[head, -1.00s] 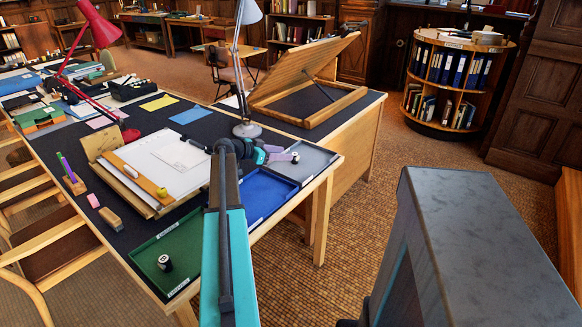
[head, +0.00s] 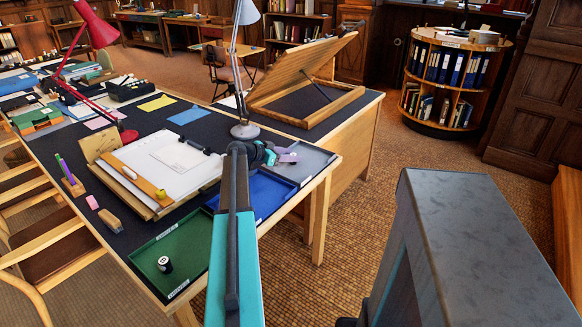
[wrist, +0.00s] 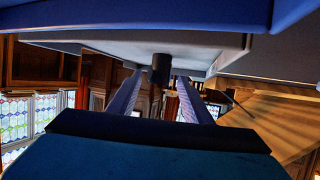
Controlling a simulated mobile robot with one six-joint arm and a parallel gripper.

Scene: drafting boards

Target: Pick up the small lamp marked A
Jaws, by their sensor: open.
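My gripper (head: 291,157) is over the grey tray (head: 312,165) at the right end of the near table, with its purple fingers apart. In the wrist view, a small dark cylinder (wrist: 158,68) stands near the fingertips of my gripper (wrist: 158,80), in the gap between them. It seems to be the small item in the grey tray; no letter shows on it. Another small black cylinder with a pale marked face (head: 165,264) stands in the green tray (head: 190,240); its mark is too small to read surely.
A blue tray (head: 270,187) lies between the green and grey trays. A grey desk lamp (head: 244,130) stands close behind my gripper, with a tilted drafting board (head: 300,72) beyond. A large red lamp (head: 128,136) and a paper-covered board (head: 165,160) are left.

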